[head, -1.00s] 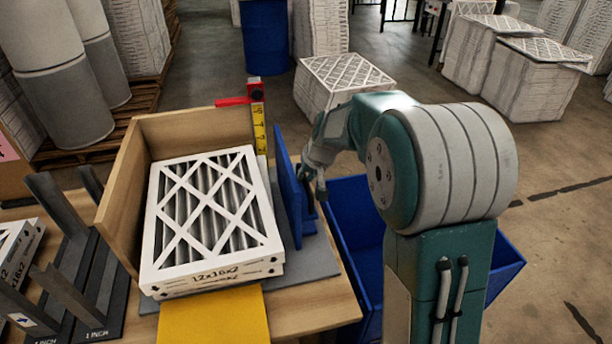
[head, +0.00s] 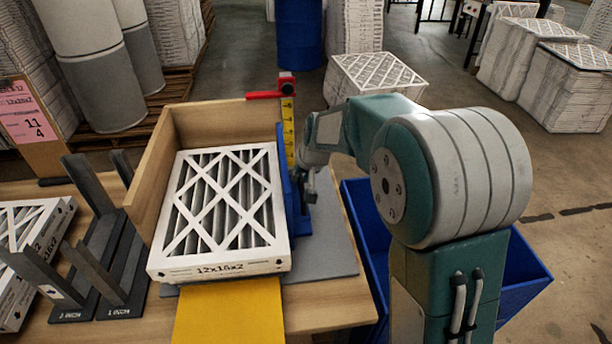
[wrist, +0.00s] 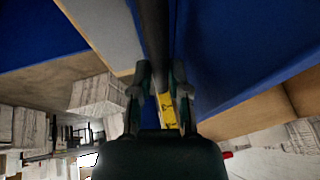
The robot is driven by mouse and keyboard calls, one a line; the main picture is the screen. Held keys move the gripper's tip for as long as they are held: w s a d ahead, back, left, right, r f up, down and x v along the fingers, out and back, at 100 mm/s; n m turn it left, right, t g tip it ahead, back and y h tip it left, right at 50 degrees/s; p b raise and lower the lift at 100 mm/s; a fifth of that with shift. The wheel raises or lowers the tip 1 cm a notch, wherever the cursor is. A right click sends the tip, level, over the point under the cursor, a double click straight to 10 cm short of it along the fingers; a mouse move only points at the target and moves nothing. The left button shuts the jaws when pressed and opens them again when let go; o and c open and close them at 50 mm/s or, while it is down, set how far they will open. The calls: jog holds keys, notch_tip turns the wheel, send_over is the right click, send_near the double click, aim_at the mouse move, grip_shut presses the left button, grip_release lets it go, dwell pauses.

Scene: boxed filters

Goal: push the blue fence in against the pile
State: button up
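The pile of white-framed pleated filters (head: 222,200), marked 12x16x2, lies in the wooden corner box (head: 222,120). The upright blue fence (head: 285,170) stands along the pile's right side. No clear gap shows between them, but I cannot tell if they touch along the whole length. My gripper (head: 308,190) is on the fence's right side, low behind it. In the wrist view my gripper's fingers (wrist: 160,75) stand on both sides of a dark upright bar (wrist: 155,30), close by the fence's blue face (wrist: 240,60). The fingertip contact is dark and partly hidden.
A yellow tape measure (head: 288,125) with a red pointer stands at the box's back right corner. A grey mat (head: 335,240) lies under the fence. A blue bin (head: 365,230) is right of the table. Dark slotted gauges (head: 100,270) and another filter stand left.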

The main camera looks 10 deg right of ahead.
jog(key=shift+o, duration=0.7)
jog(key=shift+a, duration=0.35)
jog(key=v, duration=1.1)
jog(key=shift+r, duration=0.4)
jog(key=shift+s+d, duration=0.1)
